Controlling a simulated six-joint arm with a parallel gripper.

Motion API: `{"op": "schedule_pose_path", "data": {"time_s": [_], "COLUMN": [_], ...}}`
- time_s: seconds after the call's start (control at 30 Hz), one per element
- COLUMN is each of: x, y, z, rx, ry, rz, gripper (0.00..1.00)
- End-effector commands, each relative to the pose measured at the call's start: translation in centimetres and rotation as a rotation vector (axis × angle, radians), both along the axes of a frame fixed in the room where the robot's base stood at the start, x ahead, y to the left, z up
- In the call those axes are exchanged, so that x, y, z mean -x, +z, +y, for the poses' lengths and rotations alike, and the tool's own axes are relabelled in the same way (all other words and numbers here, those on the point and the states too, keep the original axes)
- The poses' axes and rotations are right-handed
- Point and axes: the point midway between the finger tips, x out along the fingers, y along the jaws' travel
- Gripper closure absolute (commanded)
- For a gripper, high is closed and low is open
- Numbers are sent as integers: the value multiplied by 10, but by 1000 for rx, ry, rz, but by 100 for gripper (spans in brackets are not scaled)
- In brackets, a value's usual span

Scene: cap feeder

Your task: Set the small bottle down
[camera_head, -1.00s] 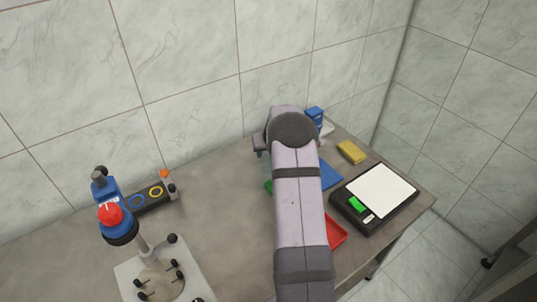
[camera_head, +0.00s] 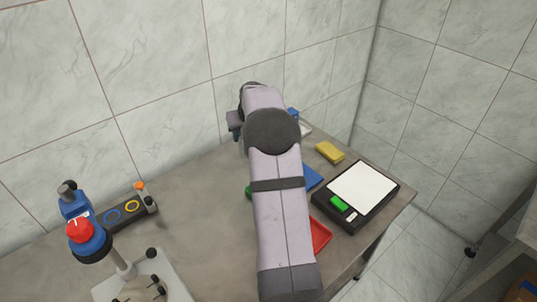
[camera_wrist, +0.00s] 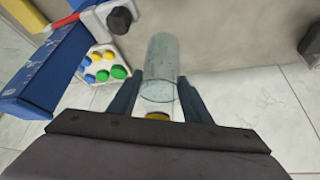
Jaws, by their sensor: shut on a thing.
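In the wrist view, a clear, pale greenish small bottle (camera_wrist: 161,62) is between the two dark fingers of my gripper (camera_wrist: 158,92), which is shut on it. A small yellow round thing (camera_wrist: 157,116) shows just past the bottle's near end; I cannot tell whether it touches the bottle. In the head view my own arm hides most of my gripper and the bottle. Whether the bottle touches any surface cannot be told.
A blue device (camera_wrist: 50,75) and a white plate (camera_wrist: 88,73) with several coloured caps are at left in the wrist view. The head view shows a black scale (camera_head: 376,208), yellow block (camera_head: 330,152), red tray (camera_head: 320,236) and a red-knobbed blue device (camera_head: 82,235).

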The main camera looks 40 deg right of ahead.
Motion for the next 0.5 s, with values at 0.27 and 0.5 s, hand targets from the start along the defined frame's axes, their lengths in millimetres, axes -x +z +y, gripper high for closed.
{"op": "schedule_pose_path", "data": {"time_s": [0.27,0.5], "x": [25,69], "y": [64,139], "z": [-30,-62], "rx": [3,2], "ry": [-95,-233], "rz": [-11,-10], "gripper": [86,86]}}
